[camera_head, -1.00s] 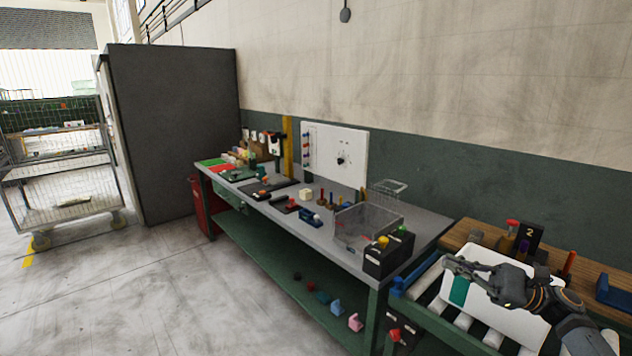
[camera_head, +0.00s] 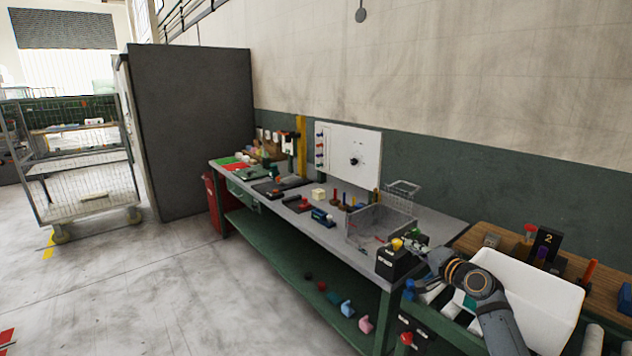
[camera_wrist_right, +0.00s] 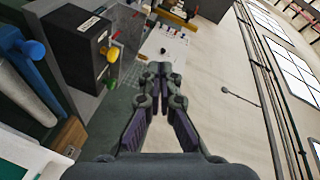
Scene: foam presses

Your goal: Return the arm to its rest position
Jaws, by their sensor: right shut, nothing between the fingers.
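My right gripper (camera_head: 418,246) is in front of the right end of the grey workbench (camera_head: 438,222), close to the black box with a yellow knob (camera_head: 395,265) in the picture. In the right wrist view its two dark fingers (camera_wrist_right: 160,70) come together, with nothing between them. My right arm (camera_head: 500,322) reaches up from the bottom right, past the left side of a white bin (camera_head: 545,300). My left gripper is not in view.
A clear tray (camera_head: 372,228) and small coloured items stand on the workbench. A wooden shelf (camera_head: 480,232) with a black "2" block (camera_head: 546,243) lies behind the bin. A wire cage cart (camera_head: 85,185) and open floor are at left.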

